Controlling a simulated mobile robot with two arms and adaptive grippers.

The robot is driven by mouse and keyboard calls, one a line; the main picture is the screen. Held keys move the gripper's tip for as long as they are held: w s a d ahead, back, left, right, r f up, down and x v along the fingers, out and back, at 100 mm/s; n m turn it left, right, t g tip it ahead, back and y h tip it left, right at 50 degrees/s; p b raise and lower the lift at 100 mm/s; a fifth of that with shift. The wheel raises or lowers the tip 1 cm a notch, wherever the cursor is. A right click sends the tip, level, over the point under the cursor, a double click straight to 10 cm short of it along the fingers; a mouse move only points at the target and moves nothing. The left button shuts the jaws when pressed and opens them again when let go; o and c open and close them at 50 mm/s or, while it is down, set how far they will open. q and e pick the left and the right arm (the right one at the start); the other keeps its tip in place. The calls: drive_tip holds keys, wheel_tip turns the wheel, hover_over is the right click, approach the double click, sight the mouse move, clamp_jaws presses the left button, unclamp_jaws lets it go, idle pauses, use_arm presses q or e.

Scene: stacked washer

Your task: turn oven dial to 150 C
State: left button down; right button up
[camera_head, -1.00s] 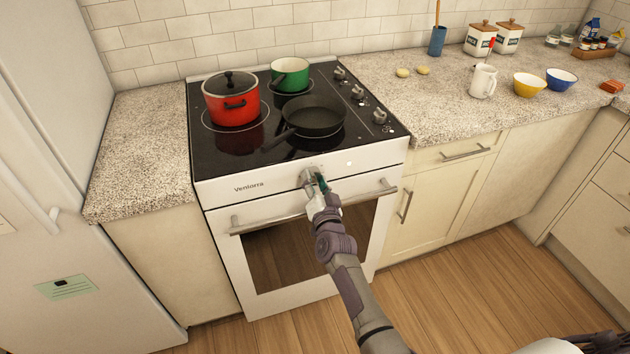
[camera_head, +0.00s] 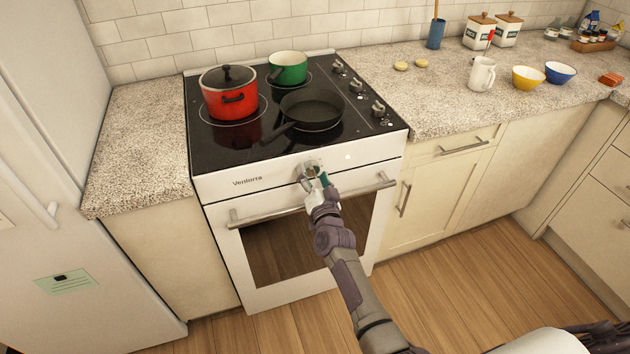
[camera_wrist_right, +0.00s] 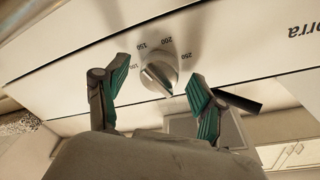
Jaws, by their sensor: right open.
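The oven dial (camera_head: 312,167) is a round silver knob on the oven's white front panel, right of the brand name. In the right wrist view the dial (camera_wrist_right: 158,78) shows a raised bar, with marks including 150, 200 and 250 around it. I cannot tell exactly which mark the bar points to. My right gripper (camera_head: 317,181) is at the dial, slightly below it. In the wrist view its green-padded fingers (camera_wrist_right: 159,74) are spread on either side of the dial, with a visible gap on each side. My left gripper is out of view.
The oven door handle (camera_head: 250,217) runs across just below the dial. A red pot (camera_head: 228,98), a green pot (camera_head: 288,68) and a black pan (camera_head: 312,108) stand on the cooktop. Counters flank the oven, and the floor before it is clear.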

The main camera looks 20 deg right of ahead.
drive_tip(key=s+a, duration=0.1)
drive_tip(key=s, duration=1.1)
drive_tip(key=shift+f, duration=0.3)
